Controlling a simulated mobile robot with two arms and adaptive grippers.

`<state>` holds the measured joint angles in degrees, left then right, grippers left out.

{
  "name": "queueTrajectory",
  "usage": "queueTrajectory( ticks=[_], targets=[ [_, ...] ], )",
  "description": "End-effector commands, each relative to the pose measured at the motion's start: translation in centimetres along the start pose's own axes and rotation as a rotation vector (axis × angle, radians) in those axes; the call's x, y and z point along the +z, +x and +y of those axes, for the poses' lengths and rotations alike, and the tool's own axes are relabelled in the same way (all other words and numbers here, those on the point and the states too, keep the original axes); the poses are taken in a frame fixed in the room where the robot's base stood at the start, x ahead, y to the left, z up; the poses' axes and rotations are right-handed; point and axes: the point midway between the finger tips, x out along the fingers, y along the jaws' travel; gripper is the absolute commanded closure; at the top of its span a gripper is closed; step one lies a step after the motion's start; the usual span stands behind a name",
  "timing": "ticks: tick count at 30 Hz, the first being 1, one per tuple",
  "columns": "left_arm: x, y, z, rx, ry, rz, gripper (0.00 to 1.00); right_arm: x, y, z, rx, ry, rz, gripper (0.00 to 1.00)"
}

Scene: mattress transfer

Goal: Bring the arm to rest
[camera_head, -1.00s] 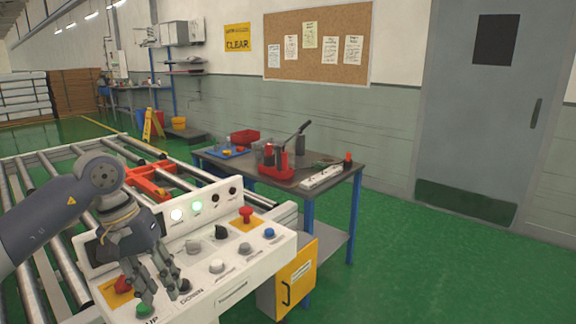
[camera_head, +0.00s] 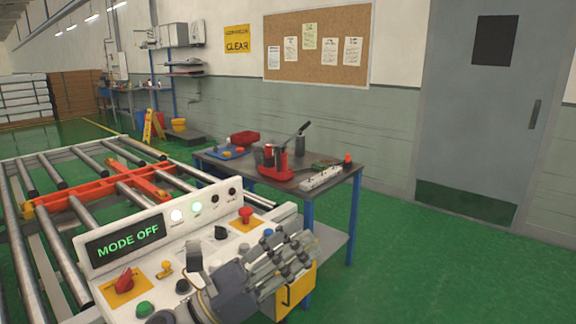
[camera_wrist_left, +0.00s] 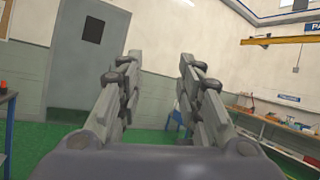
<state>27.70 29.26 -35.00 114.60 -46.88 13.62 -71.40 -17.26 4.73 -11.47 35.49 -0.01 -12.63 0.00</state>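My left gripper (camera_head: 300,255) is in front of the right part of the control panel in the head view, its fingers pointing right. In the left wrist view its two fingers (camera_wrist_left: 160,65) stand apart with nothing between them. The white control panel (camera_head: 215,243) carries a display (camera_head: 127,241) reading MODE OFF, a lit white lamp and a lit green lamp, a red knob (camera_head: 124,281), a green button (camera_head: 144,309) and a red button (camera_head: 245,214). The gripper hides part of the panel's lower right. My right gripper is not in view.
A roller conveyor (camera_head: 60,209) with an orange frame (camera_head: 100,190) lies behind the panel. A dark workbench (camera_head: 331,187) with tools stands behind the gripper, a yellow box (camera_head: 297,291) below it. Green floor (camera_head: 430,265) is clear at right, before a grey door (camera_head: 478,110).

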Motion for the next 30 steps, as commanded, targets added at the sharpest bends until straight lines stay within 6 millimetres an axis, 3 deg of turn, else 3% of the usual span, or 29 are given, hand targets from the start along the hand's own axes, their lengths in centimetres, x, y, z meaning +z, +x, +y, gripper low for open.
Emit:
queueTrajectory(
  ticks=[4, 8, 12, 15, 17, 21, 24, 29, 30],
  targets=[
    [0.3, -3.2, 4.2, 0.270, -0.417, -0.179, 0.67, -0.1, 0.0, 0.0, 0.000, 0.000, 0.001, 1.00],
    [-1.2, -8.0, 8.1, 0.513, -0.775, -0.342, 0.67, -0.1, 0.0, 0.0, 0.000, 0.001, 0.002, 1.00],
    [-5.0, -14.8, 10.9, 0.784, -1.143, -0.535, 0.67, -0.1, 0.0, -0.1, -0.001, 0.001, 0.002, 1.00],
    [-8.8, -20.2, 11.4, 0.988, -1.384, -0.684, 0.67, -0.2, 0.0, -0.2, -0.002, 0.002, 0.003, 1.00],
    [-11.3, -23.7, 11.0, 1.114, -1.518, -0.780, 0.67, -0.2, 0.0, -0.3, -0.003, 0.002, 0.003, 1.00],
    [-16.9, -31.4, 7.8, 1.419, -1.779, -1.020, 0.67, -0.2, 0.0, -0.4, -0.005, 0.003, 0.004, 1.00],
    [-20.0, -35.9, 4.4, 1.616, -1.900, -1.182, 0.67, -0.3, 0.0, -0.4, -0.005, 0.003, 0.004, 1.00],
    [-23.2, -41.0, -1.3, 1.885, -1.996, -1.402, 0.67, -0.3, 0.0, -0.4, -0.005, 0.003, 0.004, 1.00],
    [-23.7, -41.9, -2.6, -1.933, 1.997, 1.445, 0.67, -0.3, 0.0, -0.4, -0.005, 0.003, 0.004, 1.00]
  ],
)
